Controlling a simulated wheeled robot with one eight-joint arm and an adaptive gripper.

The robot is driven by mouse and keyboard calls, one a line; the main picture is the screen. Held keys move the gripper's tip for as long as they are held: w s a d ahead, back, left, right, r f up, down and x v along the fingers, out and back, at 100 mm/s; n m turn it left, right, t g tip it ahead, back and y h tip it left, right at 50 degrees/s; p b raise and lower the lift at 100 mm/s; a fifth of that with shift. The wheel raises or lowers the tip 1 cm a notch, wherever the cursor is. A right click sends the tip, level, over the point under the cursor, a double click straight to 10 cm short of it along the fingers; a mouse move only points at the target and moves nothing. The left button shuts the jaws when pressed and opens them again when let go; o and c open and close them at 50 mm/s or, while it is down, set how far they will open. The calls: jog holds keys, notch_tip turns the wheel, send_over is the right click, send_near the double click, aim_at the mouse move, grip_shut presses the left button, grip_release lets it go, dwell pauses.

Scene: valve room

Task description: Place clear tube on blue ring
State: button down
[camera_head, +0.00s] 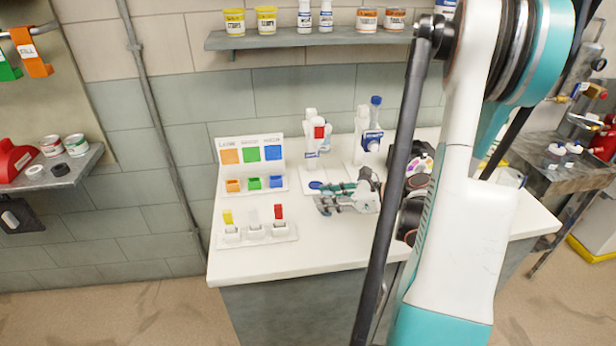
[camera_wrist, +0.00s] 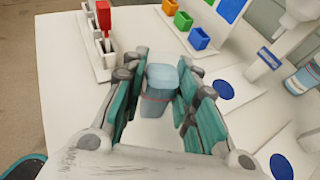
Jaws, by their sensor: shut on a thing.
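The clear tube (camera_wrist: 161,82) is pale blue and see-through with a thin red line. It stands between the fingers of my gripper (camera_wrist: 160,98) in the wrist view, and the fingers are shut on it. In the head view my gripper (camera_head: 347,200) is low over the white counter, and the tube cannot be made out there. A flat blue ring (camera_wrist: 222,90) lies on a white plate just right of my gripper in the wrist view. It also shows behind the gripper in the head view (camera_head: 316,185). A second blue disc (camera_wrist: 281,167) lies nearer the lower right.
Left on the counter (camera_head: 240,258), a white rack (camera_head: 258,235) holds yellow and red pieces. Behind it are orange, green and blue bins (camera_head: 254,184) under a colour board. The counter's front left is clear.

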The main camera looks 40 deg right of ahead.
jog(key=w+d+b, duration=0.1)
jog(key=w+d, duration=0.2)
jog(key=w, duration=0.1)
jog(key=w+d+b, duration=0.1)
jog(key=w+d, duration=0.1)
jog(key=w, duration=0.3)
jog(key=w+d+b, duration=0.1)
jog(key=w+d, duration=0.2)
jog(key=w, duration=0.2)
jog(key=shift+d, duration=0.3)
jog(key=f, duration=0.1)
jog(key=f+b, duration=0.1)
jog(key=f, duration=0.1)
jog(key=shift+w+d+b, duration=0.25)
jog(key=shift+w+b, duration=0.05)
jog(key=shift+b, duration=0.1)
jog(key=shift+f, duration=0.2)
jog(key=shift+f, duration=0.2)
jog(key=c, duration=1.3)
grip_release()
jog(key=shift+r, duration=0.1)
jog(key=shift+r, duration=0.1)
jog(key=p+v, duration=0.3)
jog(key=v, duration=0.9)
jog(key=shift+s, duration=0.1)
